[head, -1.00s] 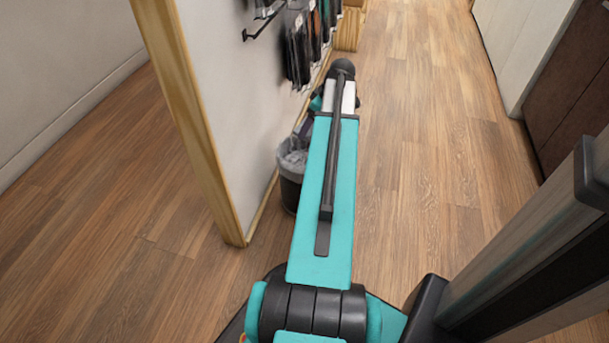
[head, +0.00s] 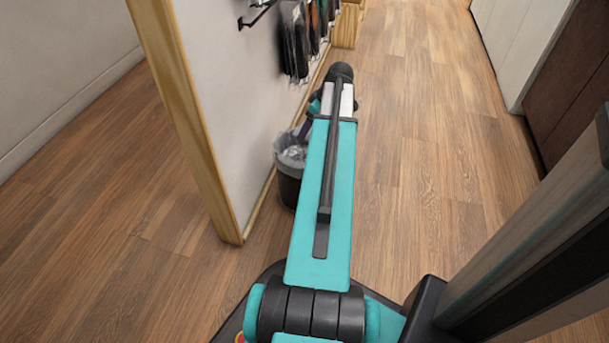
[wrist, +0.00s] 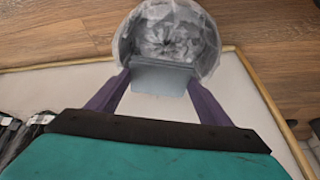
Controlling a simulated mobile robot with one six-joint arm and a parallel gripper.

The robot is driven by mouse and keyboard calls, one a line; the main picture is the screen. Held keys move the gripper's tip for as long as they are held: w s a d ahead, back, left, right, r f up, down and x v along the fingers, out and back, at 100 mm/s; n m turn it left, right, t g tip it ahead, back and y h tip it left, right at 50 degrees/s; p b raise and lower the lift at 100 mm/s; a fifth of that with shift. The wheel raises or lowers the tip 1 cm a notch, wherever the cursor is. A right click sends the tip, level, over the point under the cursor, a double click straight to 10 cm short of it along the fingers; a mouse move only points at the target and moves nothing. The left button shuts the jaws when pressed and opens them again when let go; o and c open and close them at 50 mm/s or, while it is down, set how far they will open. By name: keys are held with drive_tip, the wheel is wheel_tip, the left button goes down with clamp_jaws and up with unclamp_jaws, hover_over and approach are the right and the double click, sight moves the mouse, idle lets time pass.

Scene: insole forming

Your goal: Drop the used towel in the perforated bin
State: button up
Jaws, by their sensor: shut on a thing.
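The bin (head: 288,188) is dark with a pale plastic liner, and stands on the floor against the white wall panel. Perforations cannot be made out. In the wrist view the bin's lined mouth (wrist: 205,45) is at the top, with crumpled liner inside. My gripper (wrist: 158,75) has purple fingers shut on a flat grey-blue piece, the towel (wrist: 150,79). The towel overlaps the near side of the bin's mouth in that view; its height above the rim is unclear. In the head view my arm hides the towel and most of the gripper.
The wooden-edged wall panel (head: 215,120) stands close to the left of my arm. Packaged goods (head: 298,45) hang on it above and beyond the bin. Open wooden floor (head: 430,190) lies to the right, with cabinets (head: 560,80) at the far right.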

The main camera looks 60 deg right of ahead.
drive_tip(key=shift+f+b, duration=0.5)
drive_tip(key=shift+f, duration=0.3)
drive_tip(key=o, duration=1.1)
drive_tip(key=shift+r, duration=0.1)
drive_tip(key=p+v, duration=0.5)
drive_tip(key=v, duration=0.8)
drive_tip(key=shift+s+r+p, duration=0.15)
drive_tip(key=shift+r+p, duration=0.15)
drive_tip(key=shift+p, duration=0.05)
